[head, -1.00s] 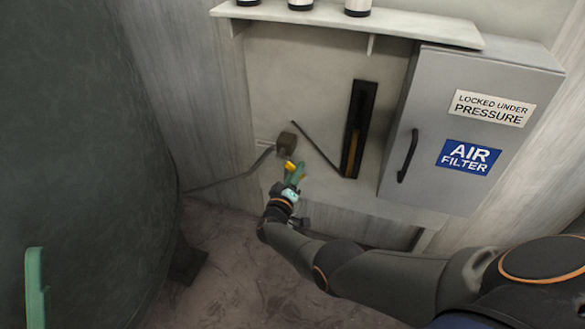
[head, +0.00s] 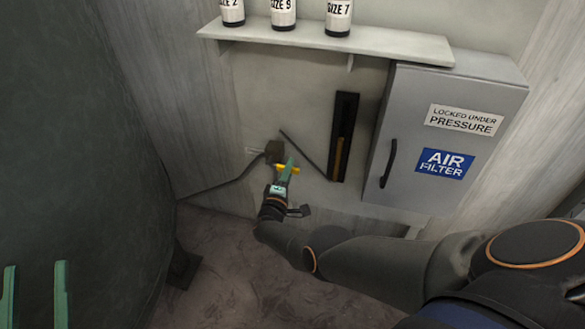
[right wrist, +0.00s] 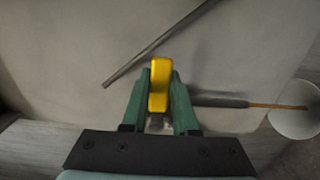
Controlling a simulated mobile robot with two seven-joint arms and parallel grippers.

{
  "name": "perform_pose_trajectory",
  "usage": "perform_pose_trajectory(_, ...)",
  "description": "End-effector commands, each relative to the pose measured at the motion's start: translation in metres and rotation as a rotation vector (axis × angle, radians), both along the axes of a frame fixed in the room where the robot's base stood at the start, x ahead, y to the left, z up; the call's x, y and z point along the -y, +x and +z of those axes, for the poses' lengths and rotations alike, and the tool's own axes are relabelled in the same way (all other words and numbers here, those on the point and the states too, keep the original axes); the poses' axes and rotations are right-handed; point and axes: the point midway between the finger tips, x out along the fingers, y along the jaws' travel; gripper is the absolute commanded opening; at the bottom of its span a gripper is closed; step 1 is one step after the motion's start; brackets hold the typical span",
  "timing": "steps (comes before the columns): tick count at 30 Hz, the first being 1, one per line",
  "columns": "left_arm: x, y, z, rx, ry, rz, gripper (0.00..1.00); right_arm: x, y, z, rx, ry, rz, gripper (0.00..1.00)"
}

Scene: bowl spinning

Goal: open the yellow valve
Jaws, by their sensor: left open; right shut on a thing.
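The yellow valve (head: 291,169) sits on a small dark box-like fitting (head: 274,151) on the wall, with thin pipes running from it. My right gripper (head: 287,170) is at the valve. In the right wrist view the yellow handle (right wrist: 160,84) stands between the two green fingers of that gripper (right wrist: 160,98), which are shut on it; the handle points away from the gripper. My left gripper (head: 35,292) shows two green fingers, apart and empty, at the lower left, far from the valve.
A grey cabinet (head: 405,175) labelled air filter hangs right of a black gauge (head: 345,135). A shelf (head: 330,46) with bottles (head: 283,15) is above. A large dark rounded tank (head: 75,130) fills the left. The floor (head: 240,270) below is mostly clear.

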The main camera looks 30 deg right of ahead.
Motion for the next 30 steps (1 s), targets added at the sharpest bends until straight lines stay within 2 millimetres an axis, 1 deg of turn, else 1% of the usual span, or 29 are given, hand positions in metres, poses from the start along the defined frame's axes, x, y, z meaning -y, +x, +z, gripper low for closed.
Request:
perform_pose_trajectory(6, -0.0007, 0.0037, -0.0084, -0.038, -0.001, 0.006, 0.5, -0.0038, 0.0001, 0.0012, -0.023, -0.018, 0.001, 0.0)
perform_pose_trajectory(18, -0.0007, 0.004, -0.0095, -0.043, -0.001, 0.006, 0.5, -0.0037, 0.0001, 0.002, -0.025, -0.024, 0.0, 0.0)
perform_pose_trajectory(19, -0.0006, 0.004, -0.0095, -0.043, -0.001, 0.006, 0.5, -0.0037, 0.0002, 0.002, -0.024, -0.023, 0.0, 0.31)
perform_pose_trajectory(26, -0.0006, 0.004, -0.0095, -0.043, -0.001, 0.006, 0.5, -0.0038, 0.0003, 0.002, -0.023, -0.021, 0.0, 0.57)
perform_pose_trajectory(30, -0.0006, 0.0039, -0.0094, -0.042, -0.001, 0.006, 0.5, -0.004, 0.0004, 0.002, -0.022, -0.02, 0.0, 0.57)
